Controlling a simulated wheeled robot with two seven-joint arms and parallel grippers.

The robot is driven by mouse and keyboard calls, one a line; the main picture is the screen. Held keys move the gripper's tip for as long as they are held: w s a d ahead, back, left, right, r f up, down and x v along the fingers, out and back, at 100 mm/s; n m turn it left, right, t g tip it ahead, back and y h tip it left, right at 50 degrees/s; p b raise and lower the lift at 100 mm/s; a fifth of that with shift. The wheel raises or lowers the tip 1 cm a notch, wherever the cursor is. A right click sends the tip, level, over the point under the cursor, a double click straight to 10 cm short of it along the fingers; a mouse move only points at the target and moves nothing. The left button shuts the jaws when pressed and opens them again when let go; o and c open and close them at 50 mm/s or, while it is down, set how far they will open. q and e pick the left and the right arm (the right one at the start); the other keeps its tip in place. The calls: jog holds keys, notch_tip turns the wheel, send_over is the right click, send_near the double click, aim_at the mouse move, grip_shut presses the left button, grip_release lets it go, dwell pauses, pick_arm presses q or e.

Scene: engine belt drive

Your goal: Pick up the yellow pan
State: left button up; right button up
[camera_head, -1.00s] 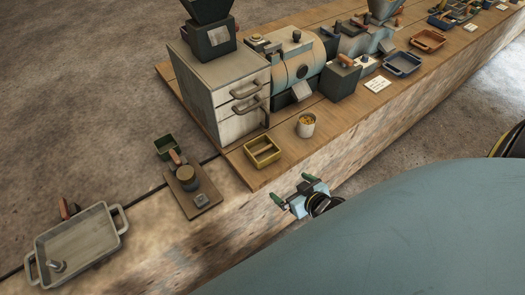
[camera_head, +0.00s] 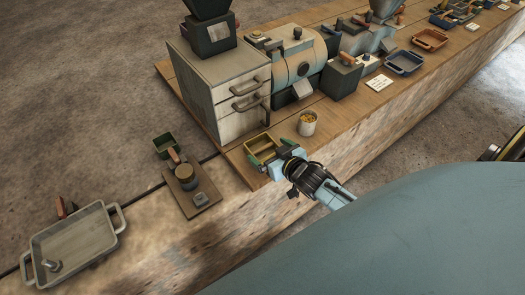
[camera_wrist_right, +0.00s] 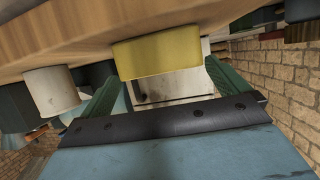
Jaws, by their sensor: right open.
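The yellow pan (camera_head: 262,144), a small rectangular open tray, sits on the wooden counter near its front edge, in front of the grey drawer cabinet. My right gripper (camera_head: 269,153) is at the pan's near side with its green fingers spread. In the right wrist view, which appears upside down, the yellow pan (camera_wrist_right: 157,55) lies ahead, between the open fingers (camera_wrist_right: 160,90) in the picture. I cannot tell whether they touch it. The gripper hides the pan's near part in the head view. My left gripper is not in view.
A white cup with yellow contents (camera_head: 307,124) stands close to the right of the pan. The drawer cabinet (camera_head: 220,85) is behind it. A scale-like device (camera_head: 190,188) and a grey tray (camera_head: 75,246) stand on the lower bench at left.

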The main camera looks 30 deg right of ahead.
aim_at(255, 142)
jog(key=x, duration=0.4)
jog(key=shift+w+a+b, duration=0.1)
jog(key=shift+a+b, duration=0.1)
jog(key=shift+b, duration=0.2)
jog(key=shift+c, duration=0.3)
jog(key=c, duration=0.7)
jog(key=shift+c, duration=0.5)
jog(key=shift+r, duration=0.1)
